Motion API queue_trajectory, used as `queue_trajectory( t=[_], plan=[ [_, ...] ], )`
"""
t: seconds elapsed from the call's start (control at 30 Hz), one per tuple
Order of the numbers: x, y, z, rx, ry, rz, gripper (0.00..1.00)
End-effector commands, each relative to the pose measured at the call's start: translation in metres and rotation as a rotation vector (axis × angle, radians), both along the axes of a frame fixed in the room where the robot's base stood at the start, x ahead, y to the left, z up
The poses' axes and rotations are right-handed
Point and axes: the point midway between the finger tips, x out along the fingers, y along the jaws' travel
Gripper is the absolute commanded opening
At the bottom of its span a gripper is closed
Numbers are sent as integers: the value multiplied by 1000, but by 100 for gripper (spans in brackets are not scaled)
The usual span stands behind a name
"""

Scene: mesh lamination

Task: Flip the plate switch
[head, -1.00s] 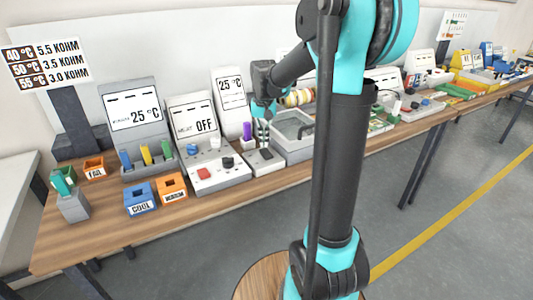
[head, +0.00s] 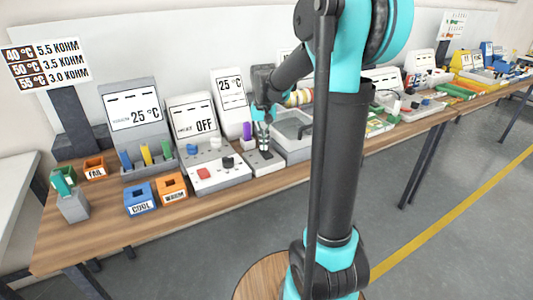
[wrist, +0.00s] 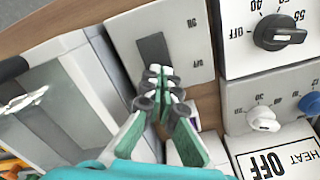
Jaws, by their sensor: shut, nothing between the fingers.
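The plate switch is a light grey box with a dark rocker (wrist: 155,48), and it shows in the wrist view with small print beside the rocker. In the head view the switch box (head: 264,163) stands on the bench between the HEAT panel and a grey lidded unit. My gripper (wrist: 160,80) is shut and empty, its fingertips at the near end of the rocker and partly covering it. Whether they touch it I cannot tell. In the head view my gripper (head: 264,149) points down over the switch box.
The HEAT panel (head: 194,122) reads OFF and stands left of the switch, with knobs and a red button. The grey lidded unit (head: 293,128) is close on the right. A purple piece (head: 247,131) stands just behind. Orange and blue bins stand further left.

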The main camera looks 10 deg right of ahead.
Motion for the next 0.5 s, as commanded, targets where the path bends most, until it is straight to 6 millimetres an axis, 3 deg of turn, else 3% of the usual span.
queue_trajectory(
  t=[0.5],
  plan=[
    [0,0,-7,0,0,0,0]
  ],
)
